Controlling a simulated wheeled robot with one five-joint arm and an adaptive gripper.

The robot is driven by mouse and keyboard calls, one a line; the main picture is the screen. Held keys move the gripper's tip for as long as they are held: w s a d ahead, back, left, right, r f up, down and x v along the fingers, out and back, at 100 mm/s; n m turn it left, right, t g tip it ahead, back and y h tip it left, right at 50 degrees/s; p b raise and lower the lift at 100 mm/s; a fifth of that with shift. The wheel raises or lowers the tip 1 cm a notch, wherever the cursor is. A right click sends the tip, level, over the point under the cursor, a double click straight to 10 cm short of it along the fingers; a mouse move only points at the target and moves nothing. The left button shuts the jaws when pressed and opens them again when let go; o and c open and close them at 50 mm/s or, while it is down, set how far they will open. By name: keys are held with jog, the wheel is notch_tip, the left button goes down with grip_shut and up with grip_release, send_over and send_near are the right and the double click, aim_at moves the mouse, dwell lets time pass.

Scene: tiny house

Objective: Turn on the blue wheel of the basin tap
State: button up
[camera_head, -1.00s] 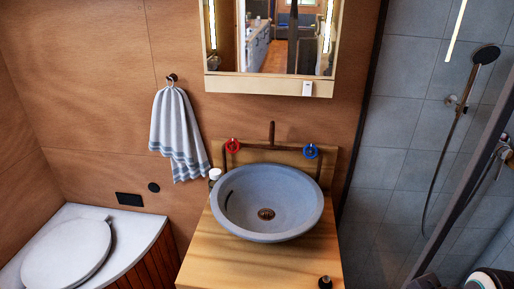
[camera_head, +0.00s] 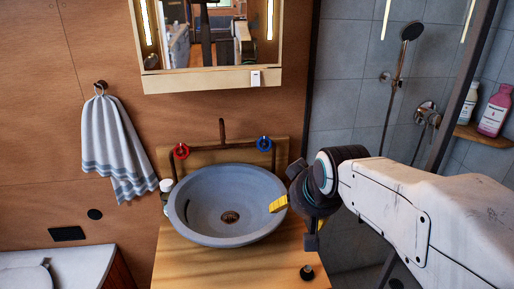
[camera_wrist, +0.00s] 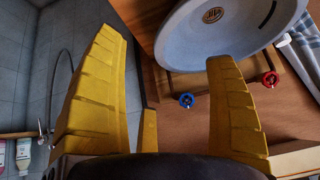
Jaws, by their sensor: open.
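The blue wheel (camera_head: 264,144) sits at the right end of the tap's dark pipe, behind the basin (camera_head: 205,228). The red wheel (camera_head: 181,151) is at the left end, and the spout (camera_head: 222,130) rises between them. My gripper (camera_head: 294,218) is over the basin's right rim, in front of and below the blue wheel in the picture. In the wrist view, its yellow fingers (camera_wrist: 167,50) are wide apart and empty. The blue wheel (camera_wrist: 186,100) shows between them, nearer the right finger and apart from it. The red wheel (camera_wrist: 270,79) is right of that finger.
The basin stands on a wooden counter (camera_head: 188,262), with a dark knob (camera_head: 307,272) near its front. A mirror cabinet (camera_head: 205,78) hangs above. A small bottle (camera_head: 166,188) is left of the basin, a towel (camera_head: 112,145) further left. The shower (camera_head: 400,60) is at right.

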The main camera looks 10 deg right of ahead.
aim_at(265, 143)
jog(key=w+t+b, duration=0.2)
jog(key=w, duration=0.8)
jog(key=w+f+t+b, duration=0.1)
jog(key=w+t+b, duration=0.1)
jog(key=w, duration=0.8)
jog(key=w+f+m+t+b, duration=0.1)
jog(key=w+t+b, duration=0.1)
jog(key=w, duration=0.8)
jog(key=shift+w+a+f, duration=0.1)
jog(key=shift+w+a, duration=0.05)
jog(key=shift+a, duration=0.15)
jog(key=shift+p+x, duration=0.65)
jog(key=shift+x, duration=2.15)
jog(key=shift+c, duration=0.4)
